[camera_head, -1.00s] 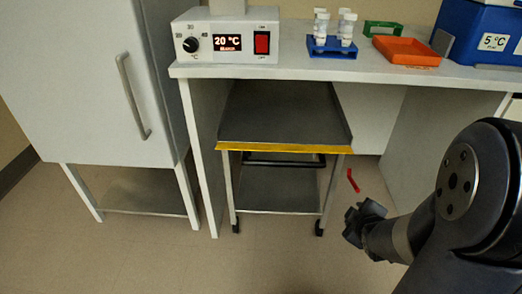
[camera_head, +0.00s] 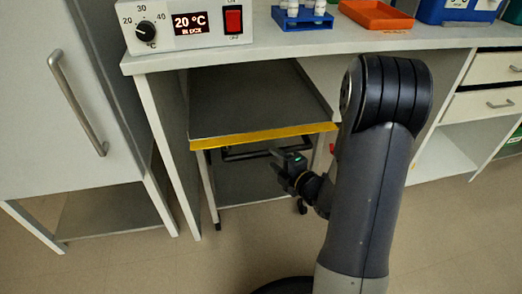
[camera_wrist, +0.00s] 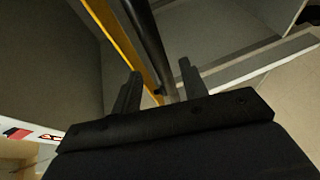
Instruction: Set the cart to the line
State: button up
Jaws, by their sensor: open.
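The cart stands under the bench, with a grey top shelf (camera_head: 255,98), a yellow front edge (camera_head: 262,136) and a black handle bar (camera_head: 240,154) below that edge. My gripper (camera_head: 278,160) is open at the cart's front, by the right part of the bar. In the wrist view the bar (camera_wrist: 147,35) runs between my two open fingers (camera_wrist: 161,72), beside the yellow edge (camera_wrist: 112,32). I cannot tell whether either finger touches it. A small red piece (camera_head: 332,148) shows beside my arm; I cannot tell whether it is the line.
The bench (camera_head: 300,44) carries a heater box (camera_head: 188,22), a blue tube rack (camera_head: 302,18), an orange tray (camera_head: 376,14) and a blue box (camera_head: 455,10). A bench side panel stands close left of the cart, with a white cabinet (camera_head: 35,110) beyond. The floor in front is clear.

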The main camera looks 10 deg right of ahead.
aim_at(269, 154)
jog(key=x, duration=0.7)
jog(key=shift+b, duration=0.45)
jog(key=shift+c, duration=0.4)
grip_shut()
